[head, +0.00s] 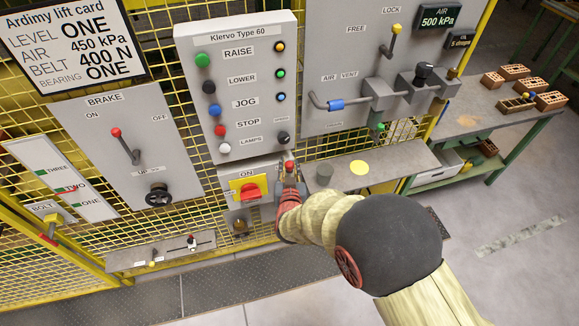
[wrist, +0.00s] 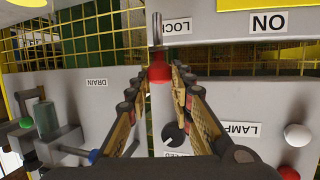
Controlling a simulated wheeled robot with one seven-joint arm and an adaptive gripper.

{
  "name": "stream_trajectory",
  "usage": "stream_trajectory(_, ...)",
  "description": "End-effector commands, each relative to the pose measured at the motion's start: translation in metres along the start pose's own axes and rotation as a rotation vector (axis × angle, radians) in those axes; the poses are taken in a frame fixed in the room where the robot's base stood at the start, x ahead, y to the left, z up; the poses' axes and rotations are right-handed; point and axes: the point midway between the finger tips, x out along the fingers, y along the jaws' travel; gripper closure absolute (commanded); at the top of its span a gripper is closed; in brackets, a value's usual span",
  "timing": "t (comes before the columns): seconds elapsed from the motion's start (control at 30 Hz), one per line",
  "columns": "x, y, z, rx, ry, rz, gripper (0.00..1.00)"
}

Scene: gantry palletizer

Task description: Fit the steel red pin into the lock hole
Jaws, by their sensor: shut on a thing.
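My gripper (head: 289,176) is in front of the grey panel, just right of the red ON switch. It is shut on the red pin (head: 289,165), whose red head shows between the fingertips. In the wrist view, my gripper (wrist: 164,74) holds the red head of the pin (wrist: 159,72). The bare steel shaft (wrist: 156,28) points away toward the top of the picture. An upside-down LOCK label (wrist: 178,26) sits just right of the shaft. I cannot make out the lock hole, or whether the shaft touches the panel.
The red ON switch (head: 251,190) on a yellow plate is close left of my gripper. The button panel (head: 240,60) is above. A grey shelf (head: 385,167) with a grey cup (head: 324,174) and a yellow disc (head: 359,167) lies to the right. A brick table (head: 470,118) stands farther right.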

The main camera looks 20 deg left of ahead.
Motion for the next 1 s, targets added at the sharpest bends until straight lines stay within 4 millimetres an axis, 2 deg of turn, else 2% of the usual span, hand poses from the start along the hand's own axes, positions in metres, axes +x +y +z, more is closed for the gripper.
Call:
stream_trajectory(0.27, 0.004, 0.0, 0.015, 0.001, 0.0, -0.001, 1.0)
stream_trajectory(0.7, 0.015, 0.0, 0.051, 0.0, 0.0, -0.002, 1.0)
stream_trajectory(1.0, 0.017, 0.0, 0.056, 0.001, 0.001, -0.002, 1.0)
